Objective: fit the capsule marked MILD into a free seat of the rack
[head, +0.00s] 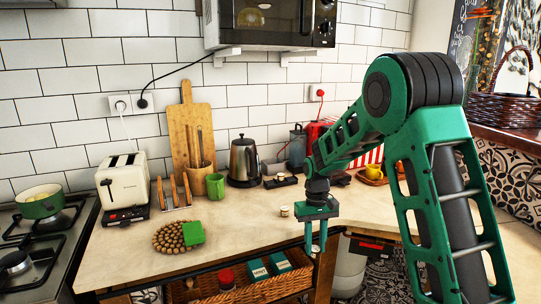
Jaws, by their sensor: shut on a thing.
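My gripper (316,250) hangs fingers down at the front edge of the counter, right of centre. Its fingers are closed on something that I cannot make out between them. A small pale capsule with a darker top (284,210) stands upright on the counter, left of and behind my gripper; its marking is too small to read. I cannot pick out the word MILD anywhere.
A round beaded mat (169,238) with a green block (193,233) lies at left. A kettle (244,162), green mug (215,186) and toaster (123,186) stand behind. A basket (207,291) with boxes is below the counter. The counter's middle is clear.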

